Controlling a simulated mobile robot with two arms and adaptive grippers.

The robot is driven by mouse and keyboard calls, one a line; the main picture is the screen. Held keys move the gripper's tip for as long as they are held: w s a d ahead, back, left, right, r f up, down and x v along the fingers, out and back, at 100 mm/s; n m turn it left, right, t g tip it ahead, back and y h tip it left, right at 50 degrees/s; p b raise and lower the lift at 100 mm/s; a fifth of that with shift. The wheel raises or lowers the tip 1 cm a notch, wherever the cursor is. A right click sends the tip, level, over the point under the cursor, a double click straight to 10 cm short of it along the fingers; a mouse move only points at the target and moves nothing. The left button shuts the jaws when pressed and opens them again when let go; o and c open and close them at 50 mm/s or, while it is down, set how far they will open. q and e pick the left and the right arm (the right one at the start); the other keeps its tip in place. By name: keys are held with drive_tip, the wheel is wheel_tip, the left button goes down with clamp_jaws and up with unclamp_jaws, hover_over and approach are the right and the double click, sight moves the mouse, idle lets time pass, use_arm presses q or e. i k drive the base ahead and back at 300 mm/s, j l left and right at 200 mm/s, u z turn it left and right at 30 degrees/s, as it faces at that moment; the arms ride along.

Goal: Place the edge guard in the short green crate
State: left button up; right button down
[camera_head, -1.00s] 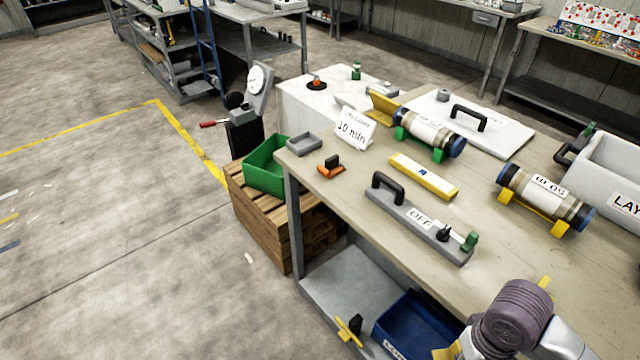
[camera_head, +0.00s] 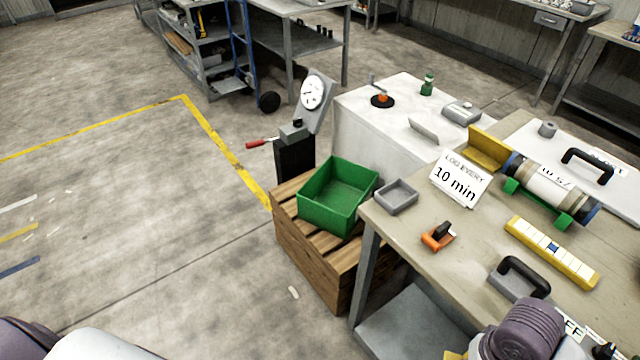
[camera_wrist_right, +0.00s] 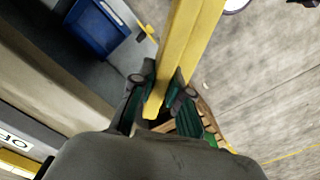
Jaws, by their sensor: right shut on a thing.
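The short green crate (camera_head: 338,200) is open and looks empty. It stands on a slatted wooden crate (camera_head: 320,258) beside the workbench. In the right wrist view, my right gripper (camera_wrist_right: 160,92) is shut on a long yellow angled strip, the edge guard (camera_wrist_right: 188,45). The strip runs up from between the fingers and out of the top of the picture. In the head view my right arm shows at the bottom right and hides that gripper. A bit of my left arm shows at the bottom left; its gripper is out of view.
The workbench (camera_head: 405,228) carries a grey tray (camera_head: 396,197), a "10 min" sign (camera_head: 459,179), an orange clamp-like item (camera_head: 438,237) and a core tube (camera_head: 545,183). A dial gauge (camera_head: 313,92) stands behind the green crate.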

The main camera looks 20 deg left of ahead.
sight(338, 205)
drive_tip(key=i+j, duration=0.2)
drive_tip(key=j, duration=0.2)
drive_tip(key=i+j, duration=0.2)
drive_tip(key=j, duration=0.2)
drive_tip(key=i+j, duration=0.2)
drive_tip(key=j, duration=0.2)
drive_tip(key=i+j, duration=0.2)
drive_tip(key=j, duration=0.15)
drive_tip(key=i+j+z, duration=0.1)
drive_tip(key=j, duration=0.3)
drive_tip(key=i+j, duration=0.45)
drive_tip(key=j, duration=0.35)
drive_tip(key=i+j, duration=0.2)
drive_tip(key=j, duration=0.25)
